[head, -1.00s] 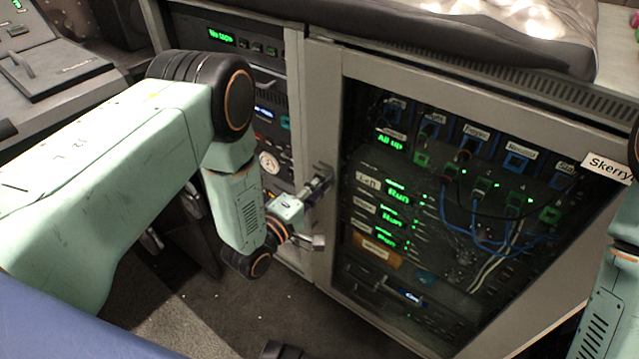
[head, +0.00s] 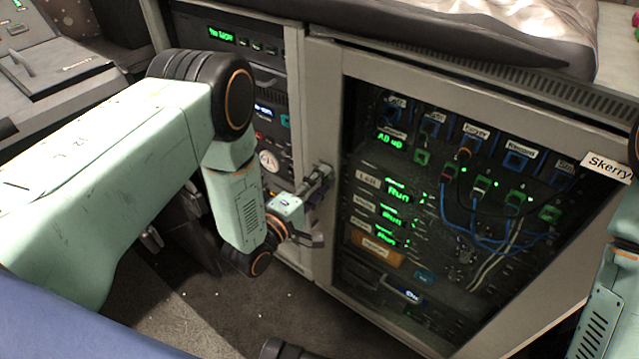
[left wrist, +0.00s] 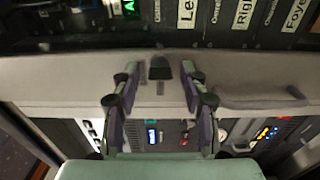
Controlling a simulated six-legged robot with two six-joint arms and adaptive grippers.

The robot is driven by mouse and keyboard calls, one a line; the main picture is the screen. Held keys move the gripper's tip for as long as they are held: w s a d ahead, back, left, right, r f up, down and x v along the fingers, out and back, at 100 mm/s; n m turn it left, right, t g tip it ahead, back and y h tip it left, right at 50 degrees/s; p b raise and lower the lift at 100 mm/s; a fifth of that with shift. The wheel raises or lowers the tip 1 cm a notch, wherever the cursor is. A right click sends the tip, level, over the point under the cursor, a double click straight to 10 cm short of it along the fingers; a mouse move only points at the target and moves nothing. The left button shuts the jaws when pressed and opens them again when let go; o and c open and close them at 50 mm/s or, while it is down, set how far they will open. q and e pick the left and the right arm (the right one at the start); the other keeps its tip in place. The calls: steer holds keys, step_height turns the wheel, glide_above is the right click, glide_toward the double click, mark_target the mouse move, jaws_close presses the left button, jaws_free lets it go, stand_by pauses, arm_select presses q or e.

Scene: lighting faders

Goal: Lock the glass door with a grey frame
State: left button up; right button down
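The glass door (head: 440,215) has a grey frame (head: 322,110) and stands in front of a rack of lit equipment. It looks closed against the cabinet. In the left wrist view the door frame (left wrist: 230,68) runs across the picture, with a small dark lock or thumb-turn (left wrist: 160,68) on it. My left gripper (head: 318,205) is at the door's left frame. In the left wrist view its two fingers (left wrist: 158,76) are spread apart on either side of the lock, with gaps to both sides. In the head view the gripper hides the lock.
A narrower equipment bay (head: 255,85) with green displays is left of the door. A padded, cushioned top (head: 480,32) overhangs the cabinet. A label reading Skerry (head: 608,167) is at the right. A console (head: 50,65) stands far left. Dark floor (head: 200,310) lies below.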

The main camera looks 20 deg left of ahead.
arm_select(q)
steer(key=v, duration=1.2)
stand_by(0.5)
